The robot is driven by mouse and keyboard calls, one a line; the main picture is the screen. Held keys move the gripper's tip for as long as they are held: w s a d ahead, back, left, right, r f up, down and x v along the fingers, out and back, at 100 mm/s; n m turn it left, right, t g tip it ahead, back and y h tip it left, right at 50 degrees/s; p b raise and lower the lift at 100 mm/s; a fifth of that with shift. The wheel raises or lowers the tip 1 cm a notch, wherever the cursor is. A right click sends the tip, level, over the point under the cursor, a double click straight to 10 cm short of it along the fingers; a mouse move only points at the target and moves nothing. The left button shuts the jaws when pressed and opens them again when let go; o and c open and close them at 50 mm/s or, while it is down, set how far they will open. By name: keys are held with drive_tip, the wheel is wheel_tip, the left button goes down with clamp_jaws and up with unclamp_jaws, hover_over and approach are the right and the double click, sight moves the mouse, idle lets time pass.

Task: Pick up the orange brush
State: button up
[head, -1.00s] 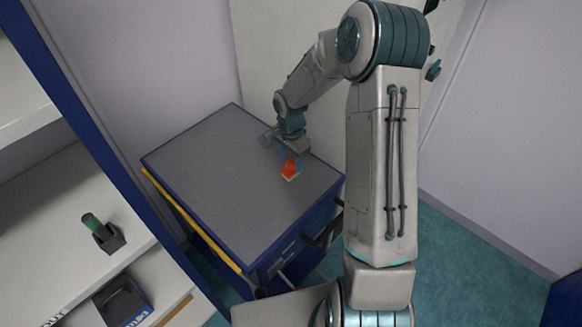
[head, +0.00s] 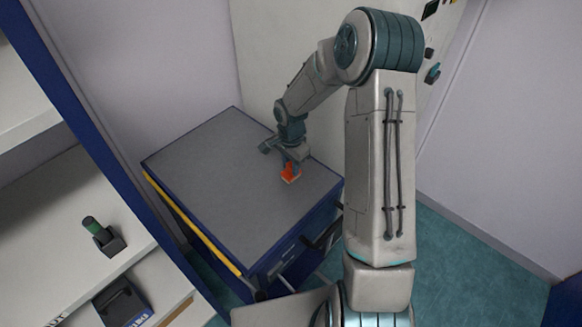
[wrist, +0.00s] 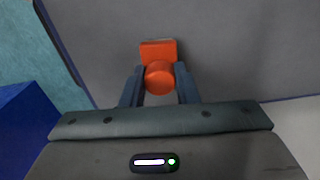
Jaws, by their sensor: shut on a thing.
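The orange brush (head: 290,174) is on the grey top of the blue cabinet (head: 225,175), near its right side. In the wrist view the brush (wrist: 159,76) shows a round orange handle end with a squarer orange part beyond it. My gripper (head: 291,165) reaches down onto the brush from above. In the wrist view the two fingers of my gripper (wrist: 160,84) are shut on the round handle, one on each side. The brush's underside is hidden, so I cannot tell whether it touches the cabinet top.
The rest of the cabinet top is bare. A pale panel with knobs (head: 431,73) stands behind my arm. Teal floor (head: 460,240) is clear at right.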

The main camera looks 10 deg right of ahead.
sight(291, 164)
drive_tip(key=shift+r, duration=0.6)
wheel_tip(291, 164, up, 2)
drive_tip(key=shift+r+b, duration=0.25)
drive_tip(key=shift+b, duration=0.3)
drive_tip(key=d+r+b, duration=0.2)
drive_tip(key=d+r, duration=0.5)
drive_tip(key=d, duration=0.4)
drive_tip(key=shift+w+d, duration=0.3)
drive_tip(key=shift+d, duration=0.05)
drive_tip(key=shift+r, duration=0.1)
drive_tip(key=shift+o, duration=1)
drive_tip(key=shift+c, duration=0.4)
